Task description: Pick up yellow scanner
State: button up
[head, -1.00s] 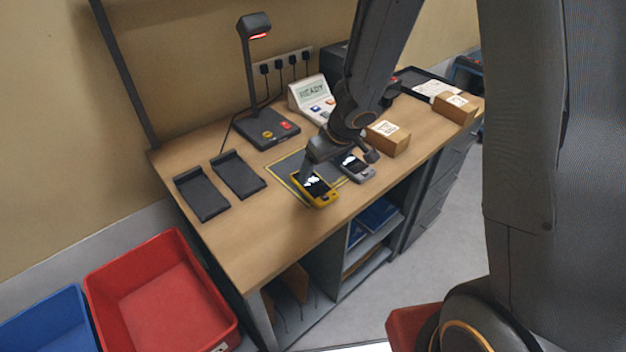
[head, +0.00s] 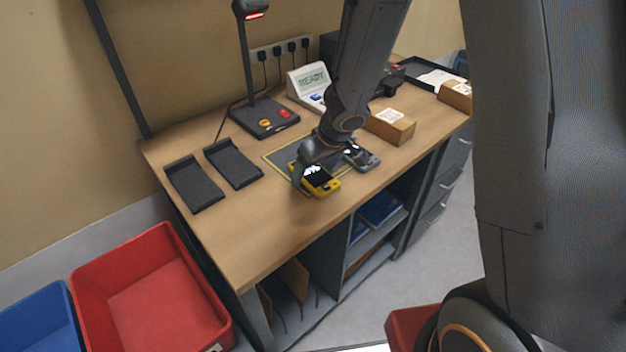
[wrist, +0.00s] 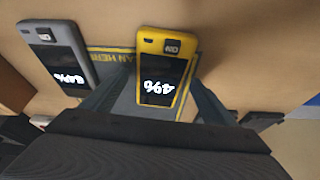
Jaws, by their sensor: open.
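The yellow scanner (head: 325,186) lies on the desk at the front edge of the yellow-bordered mat (head: 274,157). In the wrist view the yellow scanner (wrist: 166,52) has a dark screen reading 4%. My gripper (wrist: 162,92) is open, with one finger on each side of the scanner's screen end. In the head view my gripper (head: 318,180) is down over the scanner and partly hides it. A grey scanner (head: 364,157) lies just right of it; in the wrist view the grey scanner (wrist: 60,50) reads 64%. Whether the fingers touch the yellow scanner cannot be told.
Two black cradles (head: 194,184) lie at the left of the desk. A lamp stand (head: 264,118), a READY display (head: 308,82) and a cardboard box (head: 391,127) stand behind. Red (head: 150,290) and blue (head: 38,318) bins are at lower left. The desk's front left is clear.

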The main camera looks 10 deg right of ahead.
aim_at(315, 175)
jog(key=c, duration=1.3)
jog(key=shift+r, duration=0.1)
notch_tip(315, 175, up, 7)
jog(key=p, duration=0.8)
jog(key=shift+r, duration=0.2)
notch_tip(315, 175, up, 2)
jog(key=shift+r+p, duration=0.15)
jog(key=shift+p, duration=0.5)
